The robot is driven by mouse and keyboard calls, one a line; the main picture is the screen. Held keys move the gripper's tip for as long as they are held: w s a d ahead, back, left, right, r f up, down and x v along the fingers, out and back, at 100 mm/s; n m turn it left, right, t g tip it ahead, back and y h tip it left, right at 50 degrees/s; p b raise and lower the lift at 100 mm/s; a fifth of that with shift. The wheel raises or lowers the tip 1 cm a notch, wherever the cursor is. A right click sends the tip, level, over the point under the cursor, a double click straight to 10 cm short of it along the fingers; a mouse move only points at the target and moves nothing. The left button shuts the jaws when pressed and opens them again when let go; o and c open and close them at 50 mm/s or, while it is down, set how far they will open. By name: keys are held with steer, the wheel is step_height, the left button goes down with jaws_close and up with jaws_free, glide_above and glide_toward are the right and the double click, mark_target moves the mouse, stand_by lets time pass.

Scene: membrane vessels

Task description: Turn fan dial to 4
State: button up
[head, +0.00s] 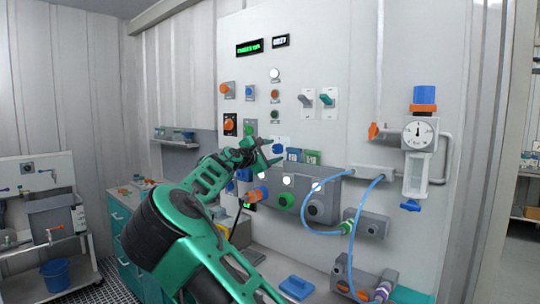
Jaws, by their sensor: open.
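My gripper (274,153) is open at the end of the green arm, in front of the panel and close to the blue knob at mid height. I cannot tell whether it touches that knob. My arm hides part of the panel's lower left.
Two lever switches (316,99) sit right of the knobs. Below is a grey housing (325,200) with blue hoses (345,224). A gauge (419,134) with an orange-and-blue top is at right. A blue object (296,287) lies on the lower ledge. A teal cabinet (121,222) stands at left.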

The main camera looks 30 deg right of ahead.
steer(key=c, duration=1.1)
steer(key=shift+o, duration=0.2)
